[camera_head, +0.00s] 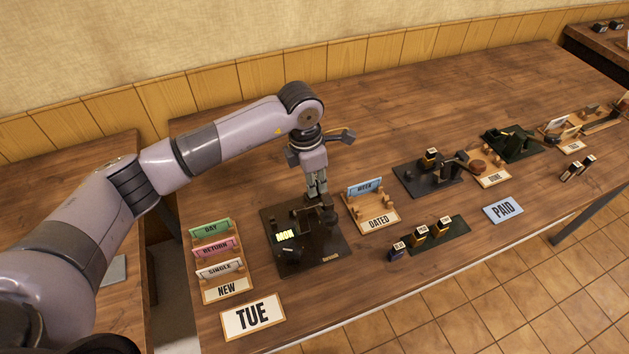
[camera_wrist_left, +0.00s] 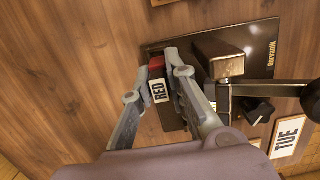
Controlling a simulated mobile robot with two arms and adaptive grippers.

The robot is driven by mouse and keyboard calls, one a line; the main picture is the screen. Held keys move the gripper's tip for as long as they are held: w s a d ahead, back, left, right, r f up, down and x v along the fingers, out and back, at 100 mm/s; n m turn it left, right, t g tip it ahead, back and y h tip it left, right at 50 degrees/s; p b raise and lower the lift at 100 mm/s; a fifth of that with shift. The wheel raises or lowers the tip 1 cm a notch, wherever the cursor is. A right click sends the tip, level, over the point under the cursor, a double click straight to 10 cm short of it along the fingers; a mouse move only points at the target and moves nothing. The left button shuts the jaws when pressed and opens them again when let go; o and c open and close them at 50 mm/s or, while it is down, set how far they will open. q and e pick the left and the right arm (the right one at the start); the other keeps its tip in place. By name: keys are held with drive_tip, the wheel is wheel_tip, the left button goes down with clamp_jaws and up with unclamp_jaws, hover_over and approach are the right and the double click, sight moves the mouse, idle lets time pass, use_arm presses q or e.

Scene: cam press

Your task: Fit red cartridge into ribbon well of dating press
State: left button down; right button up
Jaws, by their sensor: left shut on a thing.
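The red cartridge (camera_wrist_left: 159,91) shows in the left wrist view as a dark block with a red end and a white label reading RED. My left gripper (camera_wrist_left: 157,68) is shut on it, one finger on each side. In the head view my left gripper (camera_head: 317,190) points down at the back right part of the dating press (camera_head: 291,262), a black plate with a lit yellow display and a dark upright part. The press also shows in the left wrist view (camera_wrist_left: 218,60), beside the cartridge. The ribbon well is hidden, and I cannot tell whether the cartridge touches it. My right gripper is out of view.
A ticket rack (camera_head: 227,289) and a TUE card (camera_head: 252,316) stand left and front of the press. A DATED rack (camera_head: 379,221) stands close on its right. The table behind is clear.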

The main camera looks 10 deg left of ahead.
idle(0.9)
use_arm(q)
drive_tip(key=shift+f+b, duration=0.15)
drive_tip(key=shift+b, duration=0.25)
drive_tip(key=shift+f+b, duration=0.3)
drive_tip(key=shift+f, duration=0.05)
drive_tip(key=shift+f+b, duration=0.6)
drive_tip(key=c, duration=1.5)
unclamp_jaws()
drive_tip(key=r, duration=0.8)
drive_tip(key=s+a+r, duration=0.1)
drive_tip(key=r, duration=0.3)
drive_tip(key=shift+a, duration=0.1)
drive_tip(key=shift+f, duration=0.1)
